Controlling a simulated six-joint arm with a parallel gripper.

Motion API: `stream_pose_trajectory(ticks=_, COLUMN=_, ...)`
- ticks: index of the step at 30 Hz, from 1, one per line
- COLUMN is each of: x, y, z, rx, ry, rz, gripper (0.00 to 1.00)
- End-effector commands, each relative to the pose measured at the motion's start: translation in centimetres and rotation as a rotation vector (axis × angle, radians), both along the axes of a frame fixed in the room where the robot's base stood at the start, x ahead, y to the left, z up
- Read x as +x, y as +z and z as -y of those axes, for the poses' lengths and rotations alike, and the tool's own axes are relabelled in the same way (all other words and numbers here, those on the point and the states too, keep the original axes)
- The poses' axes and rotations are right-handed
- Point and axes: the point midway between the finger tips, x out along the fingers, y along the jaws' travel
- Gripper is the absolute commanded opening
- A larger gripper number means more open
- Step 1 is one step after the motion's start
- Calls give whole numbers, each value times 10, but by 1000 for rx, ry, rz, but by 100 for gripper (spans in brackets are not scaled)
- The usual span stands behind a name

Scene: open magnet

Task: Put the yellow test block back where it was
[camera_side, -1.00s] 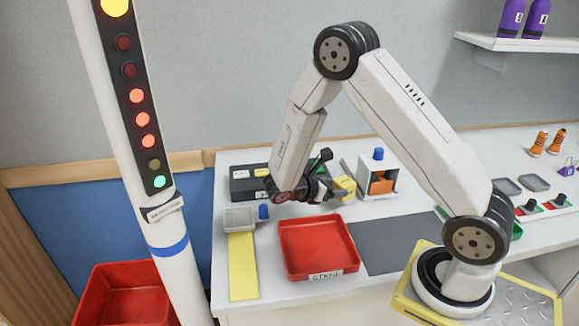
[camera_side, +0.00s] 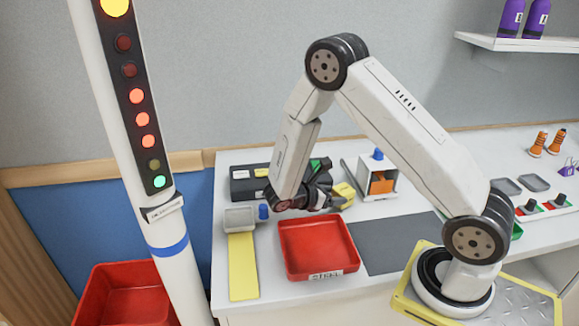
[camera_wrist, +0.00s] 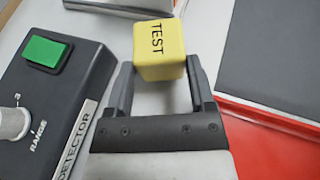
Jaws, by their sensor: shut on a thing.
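The yellow test block (camera_wrist: 159,50), marked TEST, sits between the fingertips of my gripper (camera_wrist: 160,72) in the wrist view. My gripper is shut on it. In the side view the yellow block (camera_side: 344,192) shows at the tip of my gripper (camera_side: 335,197), above the table behind the red tray. The black detector box (camera_wrist: 50,95), with a green button and a RANGE knob, is to the left of the block in the wrist view. The box also shows in the side view (camera_side: 240,188), partly hidden by my arm. I cannot tell the block's exact height.
A red tray (camera_side: 285,262) labelled STEEL lies in front of my gripper. A dark grey mat (camera_side: 395,243) is right of it. A white holder (camera_side: 392,173) with an orange part and blue knob stands behind. A yellow strip (camera_side: 242,270) lies at left.

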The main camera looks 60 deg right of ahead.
Motion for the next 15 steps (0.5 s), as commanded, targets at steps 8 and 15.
stream_pose_trajectory(ticks=8, x=0, y=-4, z=0, rx=0, ry=0, rz=0, gripper=0)
stream_pose_trajectory(ticks=15, x=0, y=-7, z=0, rx=0, ry=0, rz=0, gripper=0)
